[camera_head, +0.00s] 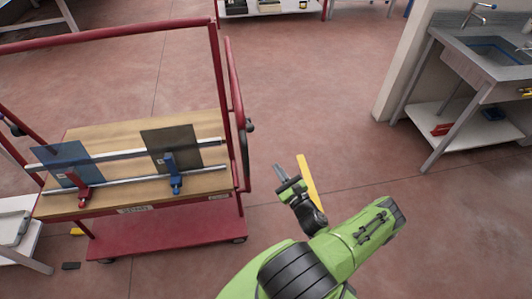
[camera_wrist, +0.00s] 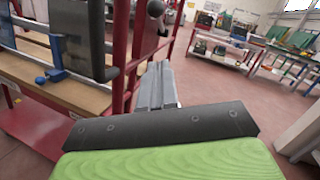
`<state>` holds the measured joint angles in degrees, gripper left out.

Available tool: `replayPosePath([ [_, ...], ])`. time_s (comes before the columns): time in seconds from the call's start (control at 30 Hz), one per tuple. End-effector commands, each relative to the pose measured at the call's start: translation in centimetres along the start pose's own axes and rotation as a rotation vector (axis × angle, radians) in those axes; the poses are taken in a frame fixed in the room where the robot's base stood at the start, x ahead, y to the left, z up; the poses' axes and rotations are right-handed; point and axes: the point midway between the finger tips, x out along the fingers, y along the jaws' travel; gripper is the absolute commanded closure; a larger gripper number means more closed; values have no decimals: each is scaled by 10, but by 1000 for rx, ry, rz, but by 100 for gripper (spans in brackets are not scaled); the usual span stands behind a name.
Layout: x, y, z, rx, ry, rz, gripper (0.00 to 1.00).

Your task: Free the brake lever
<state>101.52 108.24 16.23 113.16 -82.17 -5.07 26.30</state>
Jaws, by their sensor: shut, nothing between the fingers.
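A red cart (camera_head: 165,237) with a wooden deck stands at the left. At its right end, a dark knob (camera_head: 250,125) sits beside the red frame, with a dark curved bar (camera_head: 244,155) below it; I cannot tell for sure which part is the brake lever. In the wrist view a round black knob (camera_wrist: 155,9) shows at the top, beyond my fingers. My gripper (camera_head: 278,170) is shut and empty, right of the cart's end and apart from it. Its grey fingers also show in the wrist view (camera_wrist: 157,82).
On the cart, a blue-tinted pane (camera_head: 65,158) and a dark pane (camera_head: 172,145) stand by a red clamp (camera_head: 80,192) and a blue clamp (camera_head: 174,177). A yellow strip (camera_head: 310,183) shows beside my gripper. A sink bench (camera_head: 455,50) stands right; the floor between is clear.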

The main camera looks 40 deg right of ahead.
Motion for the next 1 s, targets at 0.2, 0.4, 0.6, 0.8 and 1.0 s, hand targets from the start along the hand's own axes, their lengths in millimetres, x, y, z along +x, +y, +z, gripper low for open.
replayPosePath([
  [0.2,35,1,0,-7,-4,5,100],
  [0.4,80,1,0,-10,-5,4,100],
  [0.6,114,0,17,-6,-5,5,100],
  [0.8,126,1,28,-7,-3,5,100],
  [1.0,127,1,29,-7,-2,4,100],
])
